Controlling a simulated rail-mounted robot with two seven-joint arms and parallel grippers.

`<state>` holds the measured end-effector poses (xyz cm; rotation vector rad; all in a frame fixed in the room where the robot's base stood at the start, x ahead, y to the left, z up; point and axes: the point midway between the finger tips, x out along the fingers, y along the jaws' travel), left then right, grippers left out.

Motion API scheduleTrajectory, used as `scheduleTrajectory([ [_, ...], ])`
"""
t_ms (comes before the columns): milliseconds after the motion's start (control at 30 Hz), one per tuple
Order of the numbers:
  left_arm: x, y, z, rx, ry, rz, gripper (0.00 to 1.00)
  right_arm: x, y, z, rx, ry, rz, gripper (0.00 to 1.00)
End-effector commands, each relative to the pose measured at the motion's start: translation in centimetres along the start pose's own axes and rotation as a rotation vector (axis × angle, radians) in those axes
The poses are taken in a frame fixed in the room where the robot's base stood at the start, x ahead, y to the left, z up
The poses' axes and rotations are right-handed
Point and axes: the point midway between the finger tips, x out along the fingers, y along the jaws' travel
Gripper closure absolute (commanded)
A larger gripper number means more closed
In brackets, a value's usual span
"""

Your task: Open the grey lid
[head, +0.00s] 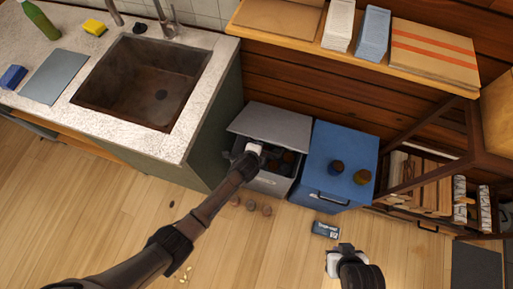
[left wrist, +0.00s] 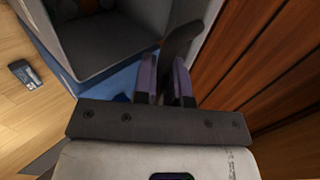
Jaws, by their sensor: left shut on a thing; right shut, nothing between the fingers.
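The grey bin (head: 262,181) stands on the floor between the sink counter and a blue bin. Its grey lid (head: 272,122) is raised at the back, and dark round things show inside the bin. My left gripper (head: 254,149) is at the lid's front left edge. In the left wrist view its fingers (left wrist: 167,82) are shut on a dark grey part that looks like the lid's edge or handle; which one, I cannot tell. My right gripper (head: 340,250) is shut and empty, low over the floor at the front right.
The blue bin (head: 335,150) is closed, with two round things on top. A small dark box (head: 326,229) and several brown round things (head: 251,206) lie on the floor. A shelf (head: 330,50) overhangs behind. A firewood rack (head: 425,185) stands at the right.

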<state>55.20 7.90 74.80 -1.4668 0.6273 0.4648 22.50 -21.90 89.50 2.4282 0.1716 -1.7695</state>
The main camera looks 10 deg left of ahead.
Motion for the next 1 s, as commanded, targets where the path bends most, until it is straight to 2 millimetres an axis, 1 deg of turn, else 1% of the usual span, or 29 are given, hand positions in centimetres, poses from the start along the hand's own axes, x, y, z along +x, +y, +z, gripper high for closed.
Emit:
scheduleTrajectory([
  [233,0.0,-0.2,0.0,-0.001,0.001,-0.004,1.00,0.0,-0.1,0.0,0.003,0.000,-0.002,1.00],
  [267,0.0,-0.2,0.0,-0.001,0.001,-0.004,0.85,0.0,-0.1,0.0,0.003,0.000,-0.002,1.00],
  [333,0.0,-0.2,0.0,-0.001,0.001,-0.003,0.78,0.0,-0.1,0.0,0.005,0.001,-0.004,1.00],
  [633,-0.3,-0.1,0.0,0.000,0.000,-0.002,0.78,-0.2,-0.3,-0.1,0.010,0.001,-0.008,1.00],
  [767,-1.6,-0.2,0.1,0.000,0.000,-0.003,0.78,-0.8,-0.3,-0.3,0.010,0.001,-0.008,1.00],
  [867,-3.4,-0.3,0.0,0.000,0.001,-0.002,0.78,-1.5,-0.2,-0.6,0.010,0.002,-0.008,1.00],
  [1000,-6.2,-0.3,0.0,0.000,0.002,-0.003,0.78,-2.3,-0.2,-0.8,0.009,0.001,-0.007,1.00],
])
